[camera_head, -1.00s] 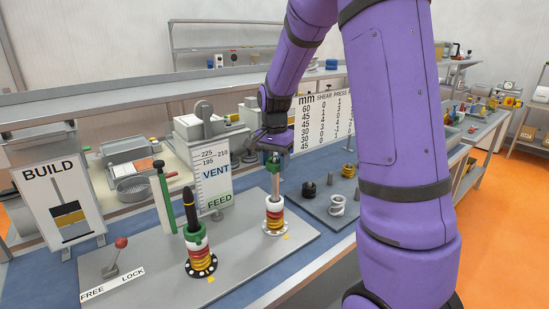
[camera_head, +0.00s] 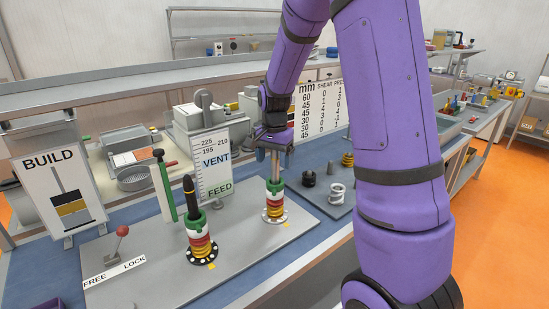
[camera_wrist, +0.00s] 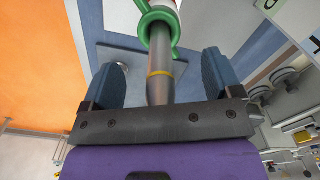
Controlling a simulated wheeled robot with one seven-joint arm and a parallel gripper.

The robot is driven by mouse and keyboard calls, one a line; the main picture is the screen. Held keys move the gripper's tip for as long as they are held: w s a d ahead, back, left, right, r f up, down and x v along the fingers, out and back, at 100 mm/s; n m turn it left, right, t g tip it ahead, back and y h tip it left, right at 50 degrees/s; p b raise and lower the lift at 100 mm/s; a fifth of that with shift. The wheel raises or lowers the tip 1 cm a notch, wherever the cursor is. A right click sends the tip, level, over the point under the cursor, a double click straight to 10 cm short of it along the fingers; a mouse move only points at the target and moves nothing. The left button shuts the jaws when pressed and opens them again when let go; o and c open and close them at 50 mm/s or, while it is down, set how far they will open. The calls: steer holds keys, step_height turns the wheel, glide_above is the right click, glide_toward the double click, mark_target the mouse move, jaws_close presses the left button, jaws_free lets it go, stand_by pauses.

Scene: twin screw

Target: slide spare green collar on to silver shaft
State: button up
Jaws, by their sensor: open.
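The silver shaft (camera_head: 275,168) stands upright on the grey plate at the right. The green collar (camera_head: 275,187) is around it, low down on top of white, red and yellow rings (camera_head: 274,206). In the wrist view the green collar (camera_wrist: 146,24) encircles the silver shaft (camera_wrist: 160,66), beyond my fingertips, with a tab sticking out to the side. My gripper (camera_head: 274,152) is at the shaft's upper end. In the wrist view my gripper (camera_wrist: 162,72) is open, its blue fingers on either side of the shaft and apart from it.
A black-tipped shaft (camera_head: 189,190) with its own green collar and rings stands to the left. A lever (camera_head: 120,240) is at front left, and a BUILD sign (camera_head: 57,192) behind it.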

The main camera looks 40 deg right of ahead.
step_height(320, 180, up, 10)
steer(key=shift+f, duration=0.25)
steer(key=shift+r, duration=0.65)
steer(key=shift+s, duration=0.1)
steer(key=s+a+r+n+t, duration=0.1)
steer(key=s+a+n, duration=0.3)
steer(key=s, duration=0.4)
steer(key=s+a+r+n+t, duration=0.2)
steer(key=s+a+r+n, duration=0.2)
steer(key=s, duration=0.5)
steer(key=s+a+r+n+t, duration=0.2)
steer(key=s+a+n, duration=0.2)
steer(key=s, duration=0.4)
steer(key=shift+s+a+r, duration=0.3)
steer(key=shift+s+r, duration=0.05)
